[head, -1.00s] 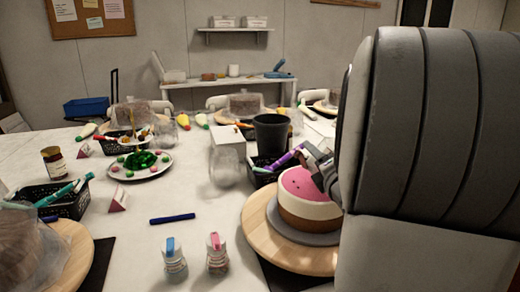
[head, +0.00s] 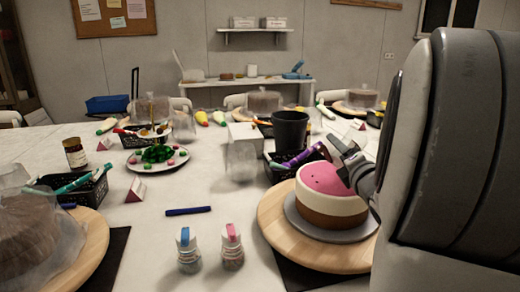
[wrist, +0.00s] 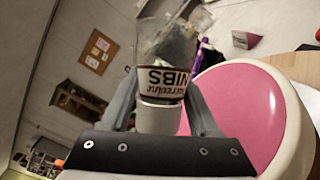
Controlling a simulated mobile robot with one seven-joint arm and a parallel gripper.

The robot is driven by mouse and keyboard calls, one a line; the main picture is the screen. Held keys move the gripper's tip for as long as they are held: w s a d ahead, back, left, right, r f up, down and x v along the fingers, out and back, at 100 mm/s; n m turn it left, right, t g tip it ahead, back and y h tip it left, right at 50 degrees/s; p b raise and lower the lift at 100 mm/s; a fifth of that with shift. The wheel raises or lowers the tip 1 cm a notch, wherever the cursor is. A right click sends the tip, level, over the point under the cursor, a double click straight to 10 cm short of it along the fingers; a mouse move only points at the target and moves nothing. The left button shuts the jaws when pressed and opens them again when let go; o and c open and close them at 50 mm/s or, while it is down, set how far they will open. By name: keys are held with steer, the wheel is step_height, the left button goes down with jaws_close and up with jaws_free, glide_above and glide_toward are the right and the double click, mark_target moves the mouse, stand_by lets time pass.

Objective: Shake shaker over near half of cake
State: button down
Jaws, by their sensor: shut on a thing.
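The cake (head: 330,205), with a pink top, a white band and a brown base, stands on a grey disc on a round wooden turntable (head: 280,230). A few small dark specks show on its top. My gripper (head: 350,165) is at the cake's right side in the head view, close above its top. In the wrist view my gripper (wrist: 168,105) is shut on the shaker (wrist: 165,65), a clear jar with a dark-and-white "NIBS" label and a white end. The pink cake top (wrist: 245,105) is right of it there. The shaker is not distinguishable in the head view; my arm hides part of the turntable.
Two small jars, blue-topped (head: 188,250) and pink-topped (head: 231,245), stand left of the turntable. A blue marker (head: 188,211) lies behind them. A black cup (head: 290,130) and a marker basket (head: 278,170) stand behind the cake. Another covered cake (head: 30,230) is at left.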

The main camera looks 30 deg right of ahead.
steer(key=shift+d+r, duration=0.25)
steer(key=shift+d, duration=0.15)
steer(key=shift+a+f, duration=0.2)
steer(key=shift+a, duration=0.25)
steer(key=shift+r+n, duration=0.1)
steer(key=shift+n, duration=0.3)
steer(key=shift+d+r, duration=0.25)
steer(key=shift+d, duration=0.05)
steer(key=shift+a+f, duration=0.25)
steer(key=shift+a, duration=0.1)
steer(key=shift+r+n+t, duration=0.2)
steer(key=shift+n+t, duration=0.3)
